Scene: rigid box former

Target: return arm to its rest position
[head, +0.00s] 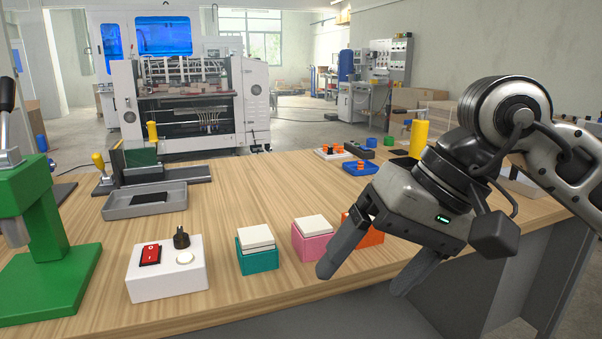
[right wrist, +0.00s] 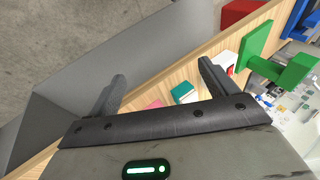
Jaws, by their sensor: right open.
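My right gripper (head: 372,275) is open and empty, with its two fingers spread apart and pointing down. It is at the front edge of the wooden table, in front of the orange box and right of the pink box. In the right wrist view the open fingers (right wrist: 165,85) have nothing between them in their grip; the table edge and boxes lie beyond. My right arm (head: 505,115) comes in from the right. My left gripper is not in view.
On the table (head: 240,193) stand a white switch box (head: 165,280), a teal box (head: 258,262), a pink box (head: 318,246) and an orange box (head: 370,234). A green press (head: 45,240) stands at left, a grey tray (head: 145,207) behind. A yellow cylinder (head: 419,138) stands behind my gripper.

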